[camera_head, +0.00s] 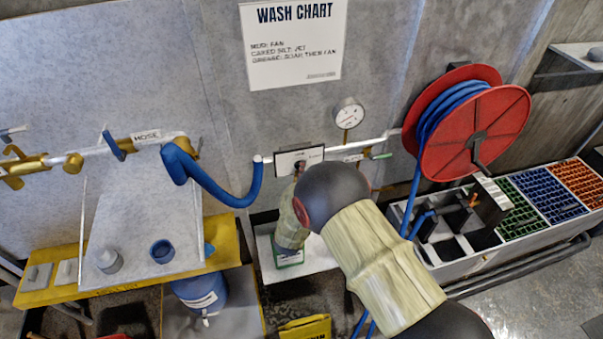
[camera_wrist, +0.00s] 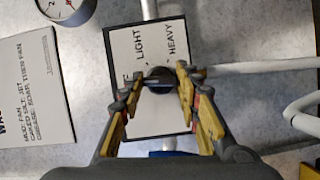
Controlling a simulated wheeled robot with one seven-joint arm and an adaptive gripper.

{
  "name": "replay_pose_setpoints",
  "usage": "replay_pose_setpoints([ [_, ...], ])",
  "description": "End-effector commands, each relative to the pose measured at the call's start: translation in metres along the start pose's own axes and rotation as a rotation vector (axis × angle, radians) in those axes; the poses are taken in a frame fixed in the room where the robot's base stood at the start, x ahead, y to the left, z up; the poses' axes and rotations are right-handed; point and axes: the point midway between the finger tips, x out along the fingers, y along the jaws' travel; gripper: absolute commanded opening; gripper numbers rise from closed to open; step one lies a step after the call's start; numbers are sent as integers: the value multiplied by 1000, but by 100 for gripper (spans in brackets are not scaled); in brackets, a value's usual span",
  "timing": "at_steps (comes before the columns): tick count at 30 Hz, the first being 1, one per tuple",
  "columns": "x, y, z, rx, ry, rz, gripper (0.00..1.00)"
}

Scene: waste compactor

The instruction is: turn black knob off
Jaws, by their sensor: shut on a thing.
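The black knob (camera_wrist: 159,71) sits on a white plate with a black frame (camera_wrist: 146,38), lettered "LIGHT" and "HEAVY" in the wrist view. My gripper (camera_wrist: 159,82) is shut on the knob, with a yellow finger on each side. The fingers hide much of the knob and some of the lettering. In the camera_head view the framed plate (camera_head: 285,162) is on the wall pipe, and my dark wrist and arm cover the area just below it.
A pressure gauge (camera_head: 348,113) stands above the pipe, right of the plate. A blue hose (camera_head: 225,197) loops at left. A red hose reel (camera_head: 476,132) is at right, above a bin of colored crates (camera_head: 545,192). A wash chart (camera_head: 293,42) hangs above.

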Motion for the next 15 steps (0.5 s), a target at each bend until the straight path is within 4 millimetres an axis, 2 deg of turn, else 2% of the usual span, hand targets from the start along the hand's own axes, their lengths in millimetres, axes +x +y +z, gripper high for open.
replay_pose_setpoints([
  [15,0,-1,-2,-116,6,47,8],
])
